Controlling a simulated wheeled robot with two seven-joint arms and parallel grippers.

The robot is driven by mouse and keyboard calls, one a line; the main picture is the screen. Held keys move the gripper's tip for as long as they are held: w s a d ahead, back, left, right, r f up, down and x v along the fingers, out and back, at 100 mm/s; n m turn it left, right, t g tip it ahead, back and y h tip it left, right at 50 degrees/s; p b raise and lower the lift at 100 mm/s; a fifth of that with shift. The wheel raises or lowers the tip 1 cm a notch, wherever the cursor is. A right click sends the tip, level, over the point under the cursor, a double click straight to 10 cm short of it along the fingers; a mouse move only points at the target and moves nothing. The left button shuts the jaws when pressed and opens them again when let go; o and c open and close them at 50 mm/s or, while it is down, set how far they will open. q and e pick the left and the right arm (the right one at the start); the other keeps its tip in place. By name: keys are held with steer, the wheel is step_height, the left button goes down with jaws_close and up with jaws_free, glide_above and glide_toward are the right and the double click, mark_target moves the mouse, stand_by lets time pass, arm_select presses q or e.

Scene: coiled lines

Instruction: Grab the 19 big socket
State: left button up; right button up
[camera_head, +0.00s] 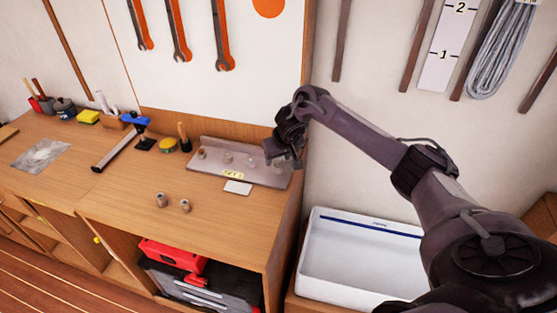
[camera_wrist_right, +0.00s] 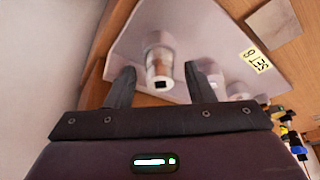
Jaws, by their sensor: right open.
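A grey metal socket rack (camera_head: 205,168) with a yellow label stands at the back of the workbench, with several sockets on it, one of them at its left end (camera_head: 202,153). My right gripper (camera_head: 284,158) is over the rack's right end. In the right wrist view my right gripper (camera_wrist_right: 158,84) is open, and a silver socket (camera_wrist_right: 158,62) shows between its fingers, with no visible grip on it. Two more sockets, a left one (camera_head: 161,199) and a right one (camera_head: 185,205), stand on the bench in front. My left gripper is not in view.
A white card (camera_head: 237,187) lies in front of the rack. A blue-and-black clamp-like tool (camera_head: 120,145) and a yellow tin (camera_head: 167,145) are to the left. A wall is close behind, and a white basin (camera_head: 355,265) is at the right. The bench front is mostly clear.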

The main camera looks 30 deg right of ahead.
steer(key=c, duration=1.1)
steer(key=shift+o, duration=0.2)
steer(key=shift+r, duration=0.1)
